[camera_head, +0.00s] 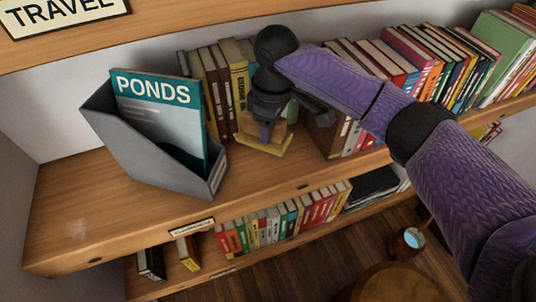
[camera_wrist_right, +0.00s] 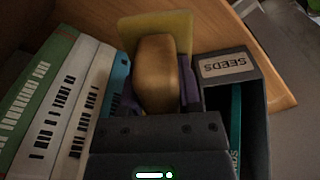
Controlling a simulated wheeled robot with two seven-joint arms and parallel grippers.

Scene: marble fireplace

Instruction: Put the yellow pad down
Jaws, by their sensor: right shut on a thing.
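The yellow pad (camera_head: 271,149) is a flat yellow plate with a rounded tan block on top. It is at the shelf's front part, between the grey file box and the right-hand books. My right gripper (camera_head: 266,130) points down with its purple fingers shut on the tan block. In the right wrist view the block (camera_wrist_right: 157,75) sits between the fingers, with the yellow plate (camera_wrist_right: 180,25) beyond it. I cannot tell whether the plate touches the shelf. My left gripper is not in view.
The grey file box (camera_head: 136,146) holds a PONDS book (camera_head: 160,105) and stands left of the gripper. Upright books (camera_head: 222,80) are behind, and more books (camera_head: 345,135) are close on the right. Bare shelf (camera_head: 90,200) lies at the left front. A lower shelf holds small books (camera_head: 285,220).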

